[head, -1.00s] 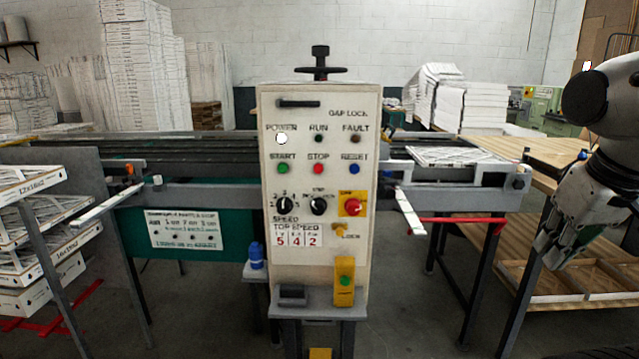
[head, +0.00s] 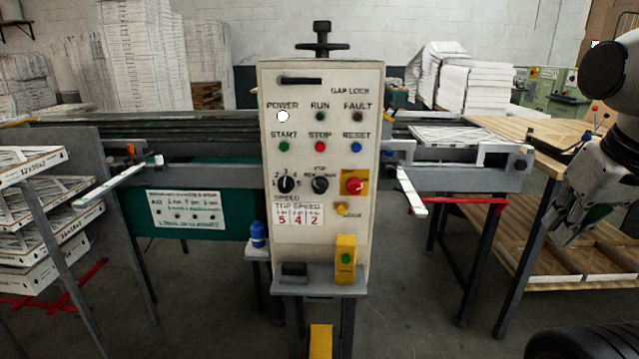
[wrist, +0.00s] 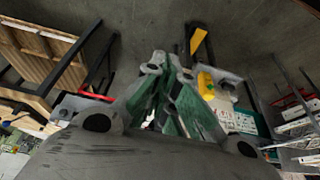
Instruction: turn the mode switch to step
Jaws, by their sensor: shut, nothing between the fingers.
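The mode switch (head: 320,185) is the right one of two black knobs on the white control panel (head: 330,240) in the head view. Small lettering around it is too blurred to read fully. The speed knob (head: 286,185) is to its left, and the red stop button (head: 354,185) on a yellow plate is to its right. My gripper (head: 562,236) hangs at the right of the head view, well apart from the panel. In the wrist view my gripper (wrist: 165,65) has its fingers together with nothing in them.
A yellow box with a green button (head: 345,259) and a blue bottle (head: 258,235) stand at the panel's foot. A wooden table (head: 520,130) is at the right, a rack of boxed filters (head: 35,215) at the left.

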